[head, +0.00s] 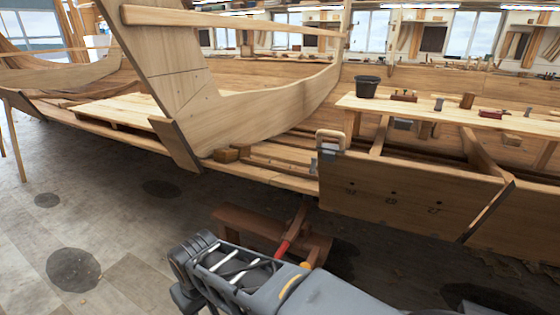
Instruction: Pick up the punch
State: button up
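I cannot pick out the punch for certain. Small tools lie on the plank bench (350,102) at the right, too small to tell one as a punch. A thin red piece (283,247) and a small orange piece (305,265) show by a low brown wooden stand (235,218), just beyond my arm; I cannot tell what they are. My arm reaches in from the bottom edge, and its dark end with my gripper (185,272) is at the lower middle, left of the stand. The fingertips are not clearly seen, nor whether they hold anything.
The wooden hull (270,105) spans the view behind the stand. A board with dark marks (400,195) hangs in front of the bench. A black bucket (366,87) and a wooden mallet (467,100) are on the bench. The grey floor (110,225) is open at the left.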

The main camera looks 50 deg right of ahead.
aim_at(313, 169)
jog(key=z, duration=0.2)
jog(key=i, duration=1)
jog(key=z, duration=0.5)
